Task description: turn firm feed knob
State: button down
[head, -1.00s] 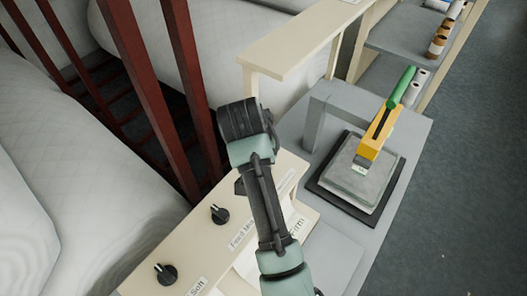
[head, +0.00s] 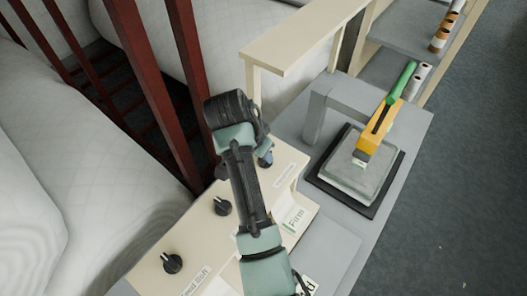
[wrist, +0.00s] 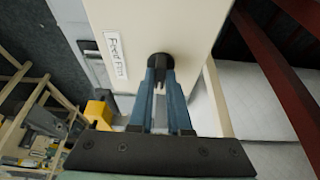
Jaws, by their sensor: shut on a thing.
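The firm feed knob (wrist: 159,61) is a round black knob on the cream panel, beside a white label reading "Feed Firm" (wrist: 117,54) in the wrist view. My gripper (wrist: 160,75) has its two blue fingers shut on this knob, one on each side. In the head view my gripper (head: 265,157) is at the far end of the cream control panel (head: 200,237). My wrist hides most of the fingers and the knob there. The knob's pointer direction cannot be made out.
Two other black knobs, a middle one (head: 222,206) and a near one (head: 172,263), stand on the same panel. Dark red posts (head: 185,80) rise close at the left. A yellow tool with a green handle (head: 401,80) stands on a grey pad at the right.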

jog(key=c, duration=0.9)
grip_release()
jog(key=shift+o, duration=0.2)
jog(key=p+v, duration=0.5)
jog(key=v, duration=0.8)
jog(key=shift+d, duration=0.1)
